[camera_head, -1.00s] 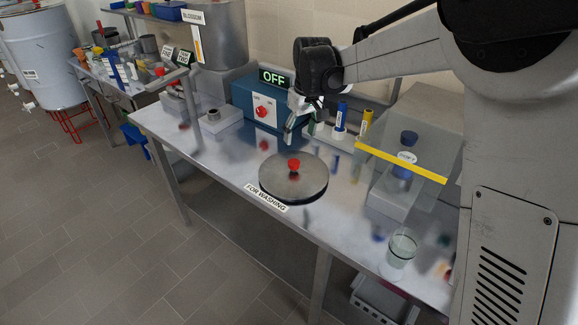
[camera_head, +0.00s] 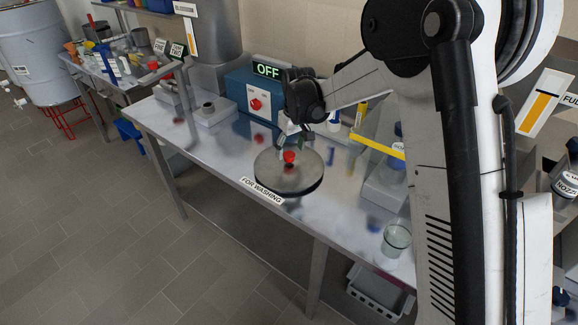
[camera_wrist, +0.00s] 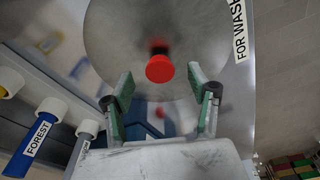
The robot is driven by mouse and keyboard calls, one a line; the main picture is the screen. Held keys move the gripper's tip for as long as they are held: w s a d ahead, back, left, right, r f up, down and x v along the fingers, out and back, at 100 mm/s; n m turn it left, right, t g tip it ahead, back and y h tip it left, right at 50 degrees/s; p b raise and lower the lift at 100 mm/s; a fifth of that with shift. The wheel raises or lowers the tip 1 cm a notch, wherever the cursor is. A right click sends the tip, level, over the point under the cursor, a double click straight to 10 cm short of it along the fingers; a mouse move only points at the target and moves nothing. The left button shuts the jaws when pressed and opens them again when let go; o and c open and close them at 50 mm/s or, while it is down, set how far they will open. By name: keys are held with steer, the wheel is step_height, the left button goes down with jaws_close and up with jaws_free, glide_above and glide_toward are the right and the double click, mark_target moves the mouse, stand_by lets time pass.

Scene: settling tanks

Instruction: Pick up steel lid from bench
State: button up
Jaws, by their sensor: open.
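The steel lid (camera_head: 284,178) is a round grey disc with a red knob (camera_head: 289,157) at its middle. It lies on the steel bench (camera_head: 345,208) by the "FOR WASHING" label (camera_head: 262,191). My gripper (camera_head: 297,146) is just behind the knob in the head view, its fingertips partly hidden by the wrist. In the wrist view my gripper (camera_wrist: 160,84) is open and empty, its green-padded fingers on either side of and short of the red knob (camera_wrist: 160,66). The lid (camera_wrist: 140,28) fills the upper middle there.
A blue box (camera_head: 250,97) with a red switch and an "OFF" display stands behind the lid. A clear yellow-edged shield (camera_head: 378,146) and a glass beaker (camera_head: 396,240) are to the right. Labelled tubes, one reading "FOREST" (camera_wrist: 36,138), show in the wrist view.

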mark_target(289, 155)
steer(key=f, duration=0.2)
steer(key=w+f, duration=0.1)
steer(key=f, duration=0.1)
steer(key=shift+a+f, duration=0.1)
steer(key=shift+a, duration=0.15)
steer(key=shift+s, duration=0.1)
steer(key=shift+c, duration=0.5)
jaws_close()
